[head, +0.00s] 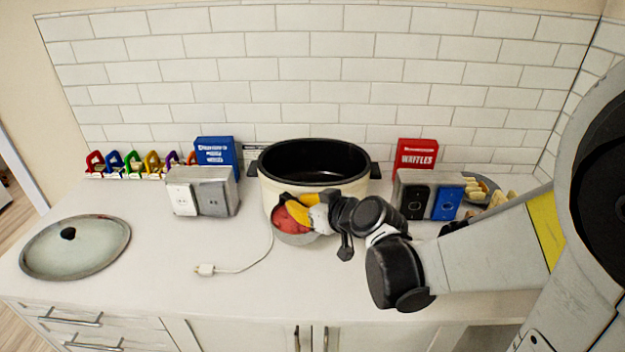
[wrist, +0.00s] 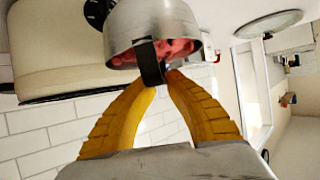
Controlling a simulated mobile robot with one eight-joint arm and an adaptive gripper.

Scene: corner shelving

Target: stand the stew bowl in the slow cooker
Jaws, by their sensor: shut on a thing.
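The slow cooker (head: 268,200) stands on the counter at the middle of the head view, cream outside with a dark, open inside. The stew bowl (head: 292,238) is a small grey metal bowl with red contents, in front of the cooker and overlapping its lower front. My gripper (head: 308,207) is shut on it from the right. In the wrist view, the yellow fingers of my gripper (wrist: 163,76) meet at a dark strip on the side of the bowl (wrist: 130,22). The cooker (wrist: 50,50) shows beside it. Whether the bowl touches the counter or cooker I cannot tell.
A glass lid (head: 95,255) lies on the counter at the left. A grey outlet box (head: 213,197) and a blue box (head: 215,150) stand left of the cooker. A red waffles box (head: 416,155) and a toaster-like block (head: 428,182) stand right. A white plug (head: 205,269) and cord lie in front.

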